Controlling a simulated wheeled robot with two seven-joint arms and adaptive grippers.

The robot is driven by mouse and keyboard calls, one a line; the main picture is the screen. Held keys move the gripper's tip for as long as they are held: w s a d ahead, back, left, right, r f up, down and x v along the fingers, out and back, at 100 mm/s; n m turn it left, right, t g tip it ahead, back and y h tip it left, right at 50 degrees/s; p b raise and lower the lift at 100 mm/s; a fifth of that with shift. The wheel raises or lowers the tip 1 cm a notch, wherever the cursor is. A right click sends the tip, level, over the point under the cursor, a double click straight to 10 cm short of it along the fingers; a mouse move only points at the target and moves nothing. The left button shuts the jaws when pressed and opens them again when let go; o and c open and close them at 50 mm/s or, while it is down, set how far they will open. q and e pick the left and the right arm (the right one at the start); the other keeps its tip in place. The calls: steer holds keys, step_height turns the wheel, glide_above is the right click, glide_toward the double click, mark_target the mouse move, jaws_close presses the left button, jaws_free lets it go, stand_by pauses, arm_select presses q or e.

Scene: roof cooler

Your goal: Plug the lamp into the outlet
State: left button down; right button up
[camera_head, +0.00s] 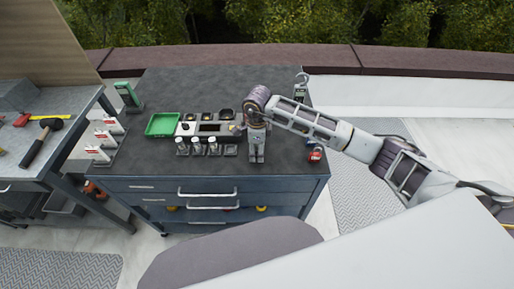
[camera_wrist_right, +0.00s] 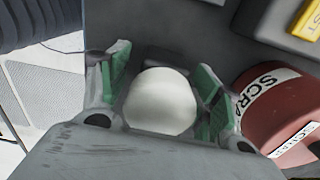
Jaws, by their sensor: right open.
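My right gripper (camera_head: 257,158) is over the front part of the dark cabinet top, its fingers pointing down. In the right wrist view its green-padded fingers (camera_wrist_right: 160,88) are open. A smooth, rounded white thing (camera_wrist_right: 160,102) shows between the fingers; I cannot tell whether they touch it. It may be the lamp's bulb, but its lower part is hidden. A panel (camera_head: 208,128) with several dark round fittings and a dark window lies left of the gripper; I cannot tell which part is the outlet. No plug or cord can be made out. My left gripper is not in view.
A red container marked SCRAP (camera_wrist_right: 282,112) stands close beside the right finger. The cabinet top (camera_head: 190,82) is clear at the back. A green tray (camera_head: 162,124) and several small white-topped jars (camera_head: 197,146) are left of the gripper. A workbench with a hammer (camera_head: 40,142) stands at left.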

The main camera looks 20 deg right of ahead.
steer(key=shift+c, duration=0.6)
steer(key=c, duration=0.8)
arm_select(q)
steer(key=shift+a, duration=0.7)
arm_select(e)
steer(key=shift+c, duration=0.2)
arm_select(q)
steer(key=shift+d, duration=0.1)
